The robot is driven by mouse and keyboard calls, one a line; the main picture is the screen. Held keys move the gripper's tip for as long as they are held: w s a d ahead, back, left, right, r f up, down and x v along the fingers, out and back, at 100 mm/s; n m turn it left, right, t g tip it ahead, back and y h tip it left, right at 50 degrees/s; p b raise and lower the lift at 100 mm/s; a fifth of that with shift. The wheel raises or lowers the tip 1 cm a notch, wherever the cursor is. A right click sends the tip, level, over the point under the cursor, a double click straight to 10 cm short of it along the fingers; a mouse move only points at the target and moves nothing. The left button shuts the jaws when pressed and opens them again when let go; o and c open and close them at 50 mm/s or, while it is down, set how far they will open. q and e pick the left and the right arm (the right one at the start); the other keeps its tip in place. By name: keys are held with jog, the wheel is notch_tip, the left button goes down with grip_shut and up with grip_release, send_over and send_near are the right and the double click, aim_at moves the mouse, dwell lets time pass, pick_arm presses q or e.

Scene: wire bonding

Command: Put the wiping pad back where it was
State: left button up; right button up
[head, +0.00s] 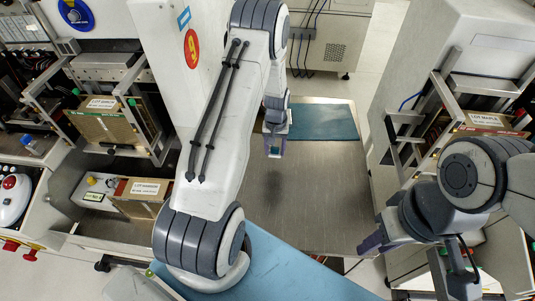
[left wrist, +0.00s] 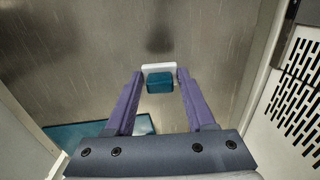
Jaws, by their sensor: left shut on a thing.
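The wiping pad, a small teal block (left wrist: 160,83) with a white strip along its far side, sits between the fingertips of my left gripper in the left wrist view. My left gripper (left wrist: 159,78) is shut on it, above a bare grey metal surface. In the head view my left gripper (head: 274,148) hangs over the far part of the steel bench top (head: 310,190), just by the front edge of a blue mat (head: 325,122). My right gripper (head: 374,235) is at the right edge of the bench; its finger gap is unclear.
A second blue mat (head: 290,272) lies at the near side. Racks with labelled brown lot boxes stand at left (head: 101,122) and right (head: 484,122). A white vented cabinet (left wrist: 296,95) borders the bench in the wrist view. The bench middle is clear.

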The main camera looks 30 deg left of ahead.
aim_at(267, 161)
pick_arm(q)
jog(key=a+f, duration=0.2)
jog(key=a, duration=0.1)
jog(key=shift+w+a, duration=0.15)
notch_tip(267, 161, down, 4)
jog(key=shift+r+p, duration=0.1)
jog(key=shift+p, duration=0.65)
jog(key=shift+f, duration=0.2)
jog(key=shift+f+b, duration=0.25)
jog(key=shift+b, duration=0.05)
jog(key=o, duration=1.3)
jog(key=shift+r, duration=0.1)
